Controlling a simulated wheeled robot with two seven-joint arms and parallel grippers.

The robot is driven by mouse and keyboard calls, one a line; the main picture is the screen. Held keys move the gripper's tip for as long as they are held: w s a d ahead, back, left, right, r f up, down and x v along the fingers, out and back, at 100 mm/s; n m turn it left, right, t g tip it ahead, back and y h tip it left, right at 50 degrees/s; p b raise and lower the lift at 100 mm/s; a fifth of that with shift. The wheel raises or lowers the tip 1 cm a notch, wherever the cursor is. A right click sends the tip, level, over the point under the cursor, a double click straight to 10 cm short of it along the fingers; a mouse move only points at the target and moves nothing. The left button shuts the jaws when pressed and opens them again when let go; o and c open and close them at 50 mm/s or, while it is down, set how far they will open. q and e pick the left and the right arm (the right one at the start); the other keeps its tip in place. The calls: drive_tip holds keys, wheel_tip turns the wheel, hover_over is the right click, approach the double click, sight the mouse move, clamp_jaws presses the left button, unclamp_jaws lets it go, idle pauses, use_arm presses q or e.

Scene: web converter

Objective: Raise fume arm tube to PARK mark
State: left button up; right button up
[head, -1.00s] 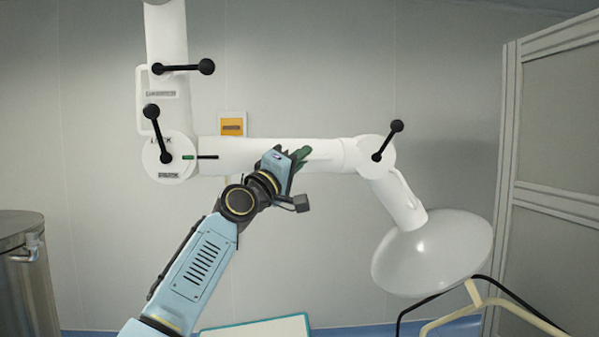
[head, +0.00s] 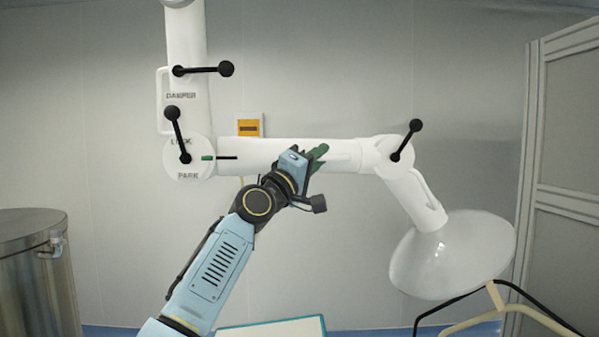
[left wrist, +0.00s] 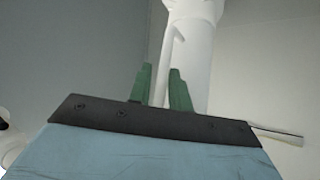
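The white fume arm tube (head: 250,152) runs roughly level from a round joint disc (head: 188,176) on the left to an elbow joint (head: 388,160). The disc bears the words LOCK and PARK. A green mark (head: 207,158) on it lines up with a black line (head: 228,158) at the tube's near end. My left gripper (head: 318,155) is at the middle of the tube. In the left wrist view its green fingers (left wrist: 161,90) lie close on both sides of a thin white handle bar (left wrist: 166,70) beside the tube. My right gripper is out of view.
Black knob levers stand at the disc (head: 172,120), the upper column (head: 210,69) and the elbow (head: 410,135). A white hood (head: 452,258) hangs at right. A metal drum (head: 35,270) stands left, a grey panel (head: 570,150) right. A pale, teal-edged surface (head: 275,329) lies low in front.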

use_arm(q)
drive_tip(key=b+v, duration=0.2)
drive_tip(key=v, duration=1.1)
